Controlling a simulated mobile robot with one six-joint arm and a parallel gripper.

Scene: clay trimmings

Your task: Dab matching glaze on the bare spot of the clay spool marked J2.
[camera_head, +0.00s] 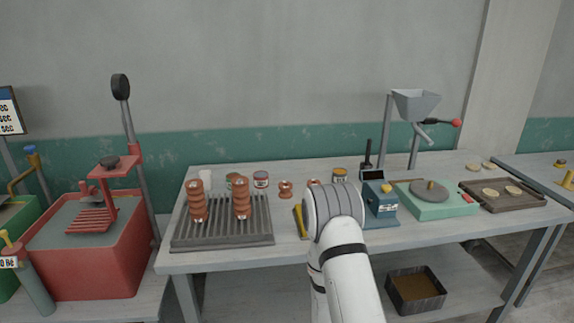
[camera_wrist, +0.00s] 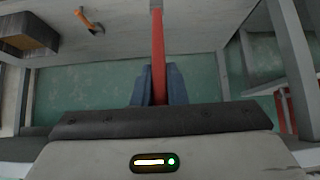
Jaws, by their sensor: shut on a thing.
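In the head view my arm hides the gripper. A small reddish-brown clay spool (camera_head: 286,189) stands on the bench, and a second one (camera_head: 314,183) is partly hidden behind my arm. No J2 mark or bare spot is legible. Glaze jars stand behind: one with a red-and-white label (camera_head: 261,180), an ochre one (camera_head: 340,176) and a partly hidden one (camera_head: 232,178).
Two ribbed brown stacks (camera_head: 241,199) stand on a grey slatted rack (camera_head: 222,232) at left. A yellow-handled tool (camera_head: 300,221) lies beside my arm. A blue device (camera_head: 381,203) and a green turntable unit (camera_head: 433,204) stand right. A bin (camera_head: 416,305) sits below.

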